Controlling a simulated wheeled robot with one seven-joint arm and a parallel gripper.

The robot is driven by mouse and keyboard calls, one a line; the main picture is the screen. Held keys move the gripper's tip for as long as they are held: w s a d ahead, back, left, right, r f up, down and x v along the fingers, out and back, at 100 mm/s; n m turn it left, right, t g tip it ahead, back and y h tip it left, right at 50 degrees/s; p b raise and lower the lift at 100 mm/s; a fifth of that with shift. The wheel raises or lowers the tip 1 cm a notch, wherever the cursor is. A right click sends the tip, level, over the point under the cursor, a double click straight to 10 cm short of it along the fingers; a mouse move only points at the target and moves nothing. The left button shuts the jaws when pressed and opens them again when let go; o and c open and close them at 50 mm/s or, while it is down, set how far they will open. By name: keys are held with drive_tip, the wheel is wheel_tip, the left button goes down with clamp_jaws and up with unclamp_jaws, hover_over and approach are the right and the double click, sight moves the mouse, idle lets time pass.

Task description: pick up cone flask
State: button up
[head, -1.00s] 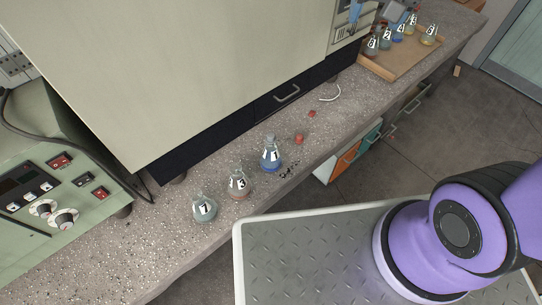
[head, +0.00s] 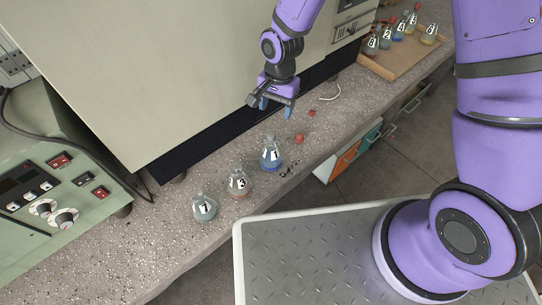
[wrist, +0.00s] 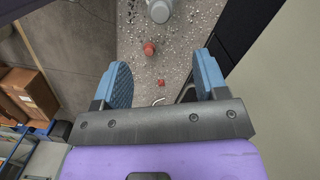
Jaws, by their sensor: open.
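Three cone flasks stand upright in a row on the speckled bench. One with blue liquid (head: 271,158) is nearest my gripper, one with reddish liquid (head: 238,184) is in the middle, and one with grey-green liquid (head: 204,207) is at the left. My gripper (head: 275,106) is open and empty, above the bench and a little beyond the blue flask. In the wrist view, its blue fingers (wrist: 161,85) are spread, and part of a flask (wrist: 159,10) shows at the top edge, beyond the fingertips.
Two red stoppers (head: 298,139) (head: 312,113) lie on the bench near the blue flask. A wooden tray (head: 392,70) with several more flasks is at the far end. A large beige cabinet (head: 170,70) rises behind the bench, and a green control box (head: 55,195) stands at left.

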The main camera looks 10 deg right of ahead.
sight(272, 133)
drive_tip(key=shift+s+a+f, duration=0.15)
drive_tip(key=shift+a+f, duration=0.05)
drive_tip(key=shift+f, duration=0.3)
drive_tip(key=shift+s+a+f, duration=0.1)
drive_tip(key=shift+a+f, duration=0.1)
drive_tip(key=shift+f, duration=0.3)
drive_tip(key=shift+s+a+f, duration=0.15)
drive_tip(key=shift+s+f, duration=0.05)
drive_tip(key=shift+f, duration=1.55)
drive_tip(key=shift+s+a+f, duration=0.1)
drive_tip(key=shift+s+f, duration=0.15)
drive_tip(key=shift+f, duration=1.55)
drive_tip(key=shift+s+a+f, duration=0.15)
drive_tip(key=shift+s+f, duration=0.05)
drive_tip(key=shift+f, duration=1.55)
clamp_jaws()
